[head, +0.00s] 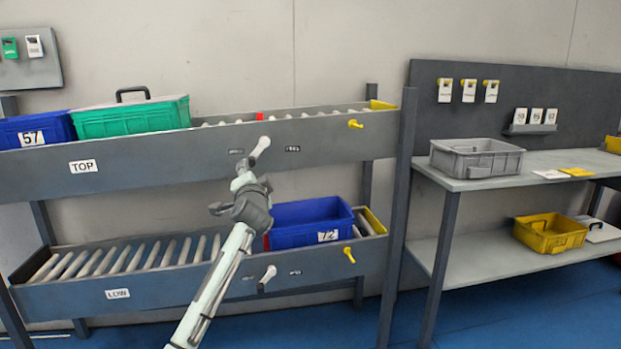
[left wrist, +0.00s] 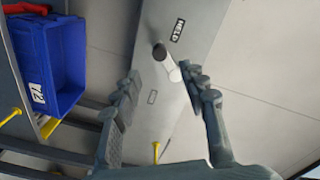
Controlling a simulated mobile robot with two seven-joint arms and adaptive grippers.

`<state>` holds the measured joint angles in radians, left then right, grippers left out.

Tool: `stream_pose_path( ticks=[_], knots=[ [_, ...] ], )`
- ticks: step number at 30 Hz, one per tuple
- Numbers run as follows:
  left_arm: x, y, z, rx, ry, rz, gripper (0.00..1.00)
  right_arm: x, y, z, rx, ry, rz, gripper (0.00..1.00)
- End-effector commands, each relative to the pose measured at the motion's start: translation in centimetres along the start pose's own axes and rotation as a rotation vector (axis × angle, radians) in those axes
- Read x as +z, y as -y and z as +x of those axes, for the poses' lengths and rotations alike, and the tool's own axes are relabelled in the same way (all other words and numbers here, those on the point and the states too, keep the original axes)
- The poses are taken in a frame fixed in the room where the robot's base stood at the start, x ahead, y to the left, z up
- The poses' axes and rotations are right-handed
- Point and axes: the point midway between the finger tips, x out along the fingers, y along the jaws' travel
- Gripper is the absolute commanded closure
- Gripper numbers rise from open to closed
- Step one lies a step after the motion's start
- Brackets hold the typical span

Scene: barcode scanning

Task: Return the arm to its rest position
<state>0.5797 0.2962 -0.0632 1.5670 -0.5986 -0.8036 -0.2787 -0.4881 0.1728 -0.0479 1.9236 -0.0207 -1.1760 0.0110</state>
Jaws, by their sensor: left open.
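My left arm rises from the bottom of the head view. Its left gripper (head: 243,190) is in front of the two-level roller rack, below the white lever (head: 261,147) on the top rail. In the left wrist view the two fingers of the gripper (left wrist: 160,100) are spread apart with nothing held. A white lever (left wrist: 167,63) on the grey rail shows between them, farther off; I cannot tell the exact gap. My right gripper is not in view.
The lower level holds a blue crate (head: 310,216) labelled 72, right beside my gripper. The top rail (head: 110,170) carries a green crate (head: 133,118) and a blue crate (head: 36,130). A lower white lever (head: 267,275) sticks out. A workbench with a grey crate (head: 476,157) stands at right.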

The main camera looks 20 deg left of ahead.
Motion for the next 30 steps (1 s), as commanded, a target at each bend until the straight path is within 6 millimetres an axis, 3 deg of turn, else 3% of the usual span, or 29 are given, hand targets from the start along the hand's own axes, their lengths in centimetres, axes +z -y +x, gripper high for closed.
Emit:
stream_pose_path(
  ticks=[4, 7, 11, 14, 21, 23, 27, 30],
  knots=[
    [0.3, -0.6, -0.1, 0.010, 0.004, -0.002, 0.57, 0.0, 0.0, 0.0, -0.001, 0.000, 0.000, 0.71],
    [1.9, -3.3, -1.0, 0.059, 0.025, -0.015, 0.57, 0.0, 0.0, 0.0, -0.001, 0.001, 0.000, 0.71],
    [5.9, -9.9, -3.8, 0.181, 0.083, -0.052, 0.57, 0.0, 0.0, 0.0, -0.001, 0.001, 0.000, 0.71],
    [9.9, -15.6, -7.2, 0.295, 0.147, -0.090, 0.57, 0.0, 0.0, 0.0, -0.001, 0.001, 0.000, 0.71],
    [19.4, -27.1, -18.1, 0.560, 0.338, -0.178, 0.57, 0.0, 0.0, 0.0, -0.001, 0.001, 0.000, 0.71],
    [21.7, -29.4, -21.4, 0.623, 0.394, -0.199, 0.57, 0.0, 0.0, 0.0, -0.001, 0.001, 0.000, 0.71],
    [26.8, -33.8, -29.8, 0.765, 0.533, -0.247, 0.57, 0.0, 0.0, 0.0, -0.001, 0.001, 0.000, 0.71],
    [29.9, -35.8, -35.7, 0.853, 0.634, -0.277, 0.57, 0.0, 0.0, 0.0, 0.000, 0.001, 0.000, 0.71]
  ],
)
